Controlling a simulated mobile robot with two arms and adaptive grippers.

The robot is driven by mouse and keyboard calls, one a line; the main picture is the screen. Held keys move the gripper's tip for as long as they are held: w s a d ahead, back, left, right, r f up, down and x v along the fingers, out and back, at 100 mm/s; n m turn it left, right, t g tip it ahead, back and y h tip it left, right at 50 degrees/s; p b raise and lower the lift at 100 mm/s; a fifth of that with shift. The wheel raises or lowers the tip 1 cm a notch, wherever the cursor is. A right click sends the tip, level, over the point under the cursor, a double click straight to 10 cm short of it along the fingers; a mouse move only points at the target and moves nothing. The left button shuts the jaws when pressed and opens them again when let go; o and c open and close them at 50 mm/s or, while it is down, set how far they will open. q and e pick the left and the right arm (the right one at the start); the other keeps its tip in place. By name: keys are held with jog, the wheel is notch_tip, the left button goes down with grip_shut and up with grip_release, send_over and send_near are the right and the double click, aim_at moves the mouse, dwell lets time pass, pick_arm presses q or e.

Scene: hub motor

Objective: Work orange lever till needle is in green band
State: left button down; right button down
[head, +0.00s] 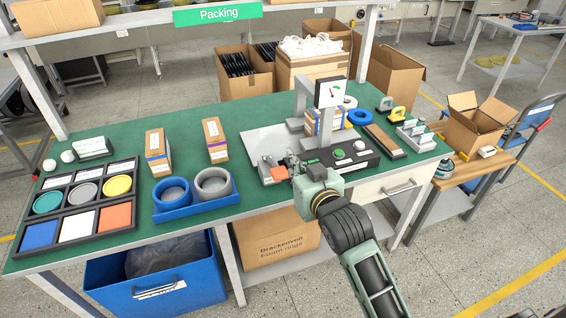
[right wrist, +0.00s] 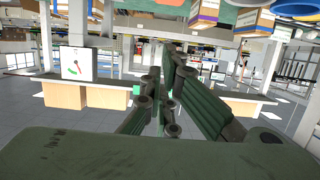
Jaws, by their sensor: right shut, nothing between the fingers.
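The white gauge (head: 331,92) stands upright on top of the press at the right-centre of the bench. It also shows in the right wrist view (right wrist: 76,62), with a small red needle and a green band. The needle looks apart from the green band there, but the dial is small. An orange part, seemingly the lever end (head: 279,173), shows at the left front of the press's black base. My right gripper (head: 287,163) is shut and empty, right beside this orange part; I cannot tell whether they touch. My left gripper is out of view.
The black base carries a green button (head: 339,154) and a pale button (head: 359,146). Small cartons (head: 216,140) stand behind. Weights and a wooden block occupy the right end.

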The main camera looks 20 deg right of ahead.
jog(key=p, duration=0.1)
send_over(284, 179)
notch_tip(284, 179, down, 2)
jog(key=shift+w, duration=0.1)
jog(key=shift+w+f+p, duration=0.15)
jog(key=shift+f+p, duration=0.1)
jog(key=shift+f, duration=0.4)
jog(key=shift+w+f+p, duration=0.15)
jog(key=shift+f+p, duration=0.05)
jog(key=shift+f, duration=1.3)
jog(key=f+b, duration=0.1)
jog(key=b, duration=0.1)
jog(key=s+f+t+b, duration=0.1)
jog(key=f+b, duration=0.1)
jog(key=b, duration=0.1)
jog(key=s+f+t+b, duration=0.1)
jog(key=f+b, duration=0.1)
jog(key=shift+s, duration=0.2)
jog(key=shift+s+f, duration=0.2)
